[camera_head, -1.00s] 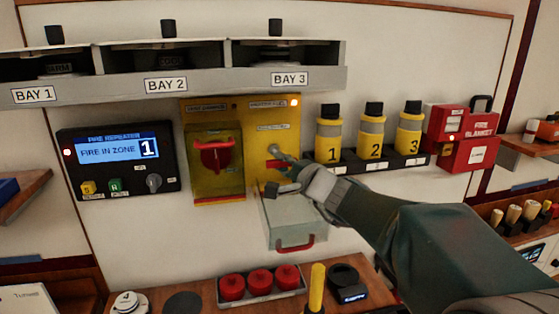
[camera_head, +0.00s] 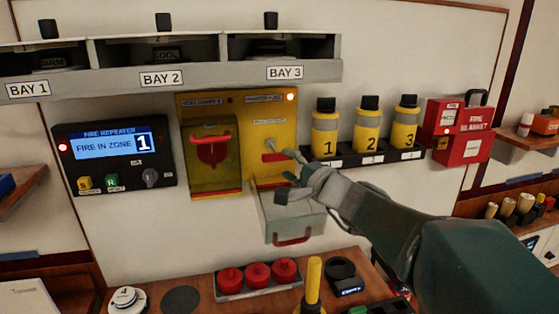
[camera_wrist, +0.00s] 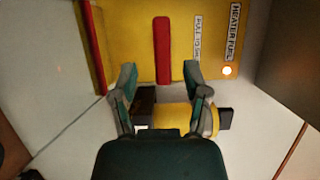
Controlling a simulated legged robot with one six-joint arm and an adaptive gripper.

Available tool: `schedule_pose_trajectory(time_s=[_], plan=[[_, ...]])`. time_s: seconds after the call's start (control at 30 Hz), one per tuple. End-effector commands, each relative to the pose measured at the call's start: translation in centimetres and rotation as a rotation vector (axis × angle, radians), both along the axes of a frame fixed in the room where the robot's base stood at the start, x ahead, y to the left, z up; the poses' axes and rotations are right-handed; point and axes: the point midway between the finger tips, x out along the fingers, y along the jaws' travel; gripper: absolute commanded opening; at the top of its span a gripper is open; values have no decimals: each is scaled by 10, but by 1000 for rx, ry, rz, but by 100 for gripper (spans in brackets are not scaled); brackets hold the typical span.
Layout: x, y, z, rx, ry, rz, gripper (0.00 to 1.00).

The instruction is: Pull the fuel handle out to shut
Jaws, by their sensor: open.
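The fuel handle (camera_head: 273,157) is a short red bar on the right half of the yellow panel (camera_head: 255,110). A lit lamp shines above it. In the wrist view the handle (camera_wrist: 162,50) stands upright beside labels reading "HEATER FUEL" and "PULL TO". My gripper (camera_head: 287,166) is open and empty, just right of the handle. In the wrist view its fingertips (camera_wrist: 159,73) lie either side of the bar's near end; I cannot tell whether they touch it. A clear cover (camera_head: 290,217) with a red edge hangs open below the handle.
A second, closed clear cover (camera_head: 214,160) over a red knob is on the panel's left half. Yellow bottles (camera_head: 325,127) stand close on the right. A fire repeater (camera_head: 115,155) is to the left.

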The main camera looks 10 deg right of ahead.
Motion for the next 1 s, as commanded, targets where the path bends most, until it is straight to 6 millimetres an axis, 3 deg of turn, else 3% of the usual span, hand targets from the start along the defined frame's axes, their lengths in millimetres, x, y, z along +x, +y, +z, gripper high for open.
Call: schedule_pose_trajectory(time_s=[0.2, 0.4, 1.0], plan=[[-44, -18, 0, -3, -1, -4, 60], [-68, -28, -1, -1, 1, -2, 60], [-73, -29, -1, -2, 1, 1, 60]])
